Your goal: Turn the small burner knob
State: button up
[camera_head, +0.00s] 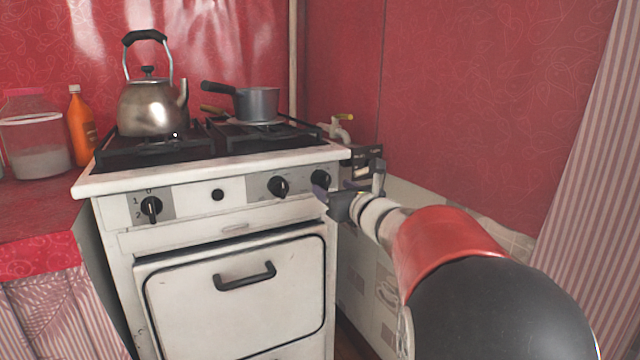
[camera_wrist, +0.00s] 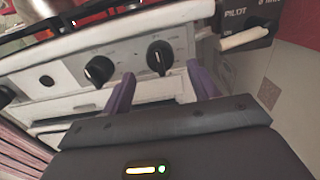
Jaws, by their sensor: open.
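The white stove front carries black burner knobs: a left knob (camera_head: 151,208), a middle-right knob (camera_head: 279,186) and a rightmost knob (camera_head: 320,178). I cannot tell from labels which one is the small burner knob. My gripper (camera_head: 340,188) is at the stove's front right corner, close to the rightmost knob and partly overlapping it in the head view. In the wrist view its purple fingers (camera_wrist: 162,84) are apart and empty, with the rightmost knob (camera_wrist: 160,57) ahead between them, its pointer roughly upright. The middle-right knob (camera_wrist: 98,70) is left of the fingers. Contact with a knob is not visible.
A kettle (camera_head: 150,107) and a saucepan (camera_head: 257,104) stand on the hob. The oven handle (camera_head: 244,277) juts out below. A yellow-handled pipe valve (camera_head: 342,124) and a dark box (camera_wrist: 247,22) are right of the stove.

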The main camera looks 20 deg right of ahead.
aim_at(327, 184)
jog(key=shift+w+a, duration=0.1)
jog(key=shift+w, duration=2.25)
jog(key=shift+c, duration=0.3)
jog(key=c, duration=0.9)
